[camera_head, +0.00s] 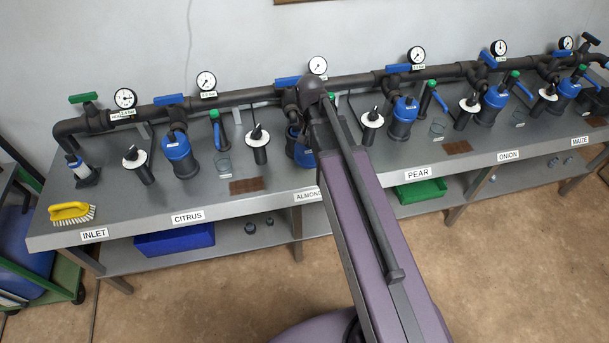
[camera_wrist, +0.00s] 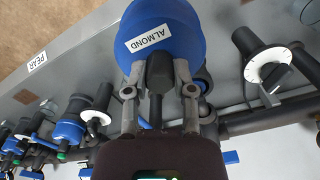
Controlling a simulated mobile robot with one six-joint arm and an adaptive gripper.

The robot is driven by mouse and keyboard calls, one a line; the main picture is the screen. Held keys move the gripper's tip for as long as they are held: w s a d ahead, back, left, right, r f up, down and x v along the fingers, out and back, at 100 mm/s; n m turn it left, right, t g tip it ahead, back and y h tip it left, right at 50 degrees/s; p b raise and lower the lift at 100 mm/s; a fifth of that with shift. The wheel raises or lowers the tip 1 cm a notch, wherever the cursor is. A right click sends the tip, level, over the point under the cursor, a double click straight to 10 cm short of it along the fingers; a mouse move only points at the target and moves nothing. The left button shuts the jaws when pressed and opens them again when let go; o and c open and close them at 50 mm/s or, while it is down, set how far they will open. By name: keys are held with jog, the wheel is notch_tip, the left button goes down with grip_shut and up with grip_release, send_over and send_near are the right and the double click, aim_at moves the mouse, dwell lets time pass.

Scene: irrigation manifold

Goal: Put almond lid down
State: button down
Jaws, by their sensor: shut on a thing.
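The almond lid (camera_wrist: 165,30) is a blue rounded cap with an ALMOND label, large at the top of the wrist view. My gripper (camera_wrist: 160,85) has its two fingers on either side of the dark knob at the lid's near edge and is shut on it. In the head view, my arm covers most of the almond station, and only a bit of its blue part (camera_head: 302,153) shows beside the arm. My fingers are hidden there. I cannot tell whether the lid rests on its housing or hangs above it.
The grey bench (camera_head: 130,220) carries a dark pipe (camera_head: 245,97) with gauges and valves along the back. A citrus filter (camera_head: 180,155), a black post with white disc (camera_head: 257,143) and a brown mat (camera_head: 246,186) stand left of my arm. A yellow brush (camera_head: 71,212) lies far left.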

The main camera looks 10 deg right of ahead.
jog(key=shift+a+f, duration=0.1)
jog(key=shift+s+f+b, duration=0.2)
jog(key=shift+f+b, duration=0.05)
jog(key=shift+b, duration=0.05)
jog(key=s+f+b, duration=1)
jog(key=shift+s, duration=0.15)
jog(key=w+f+b, duration=0.1)
jog(key=w, duration=1.3)
jog(key=shift+w+f+b, duration=0.25)
jog(key=shift+w+b, duration=0.05)
jog(key=shift+w, duration=0.1)
jog(key=shift+w, duration=0.1)
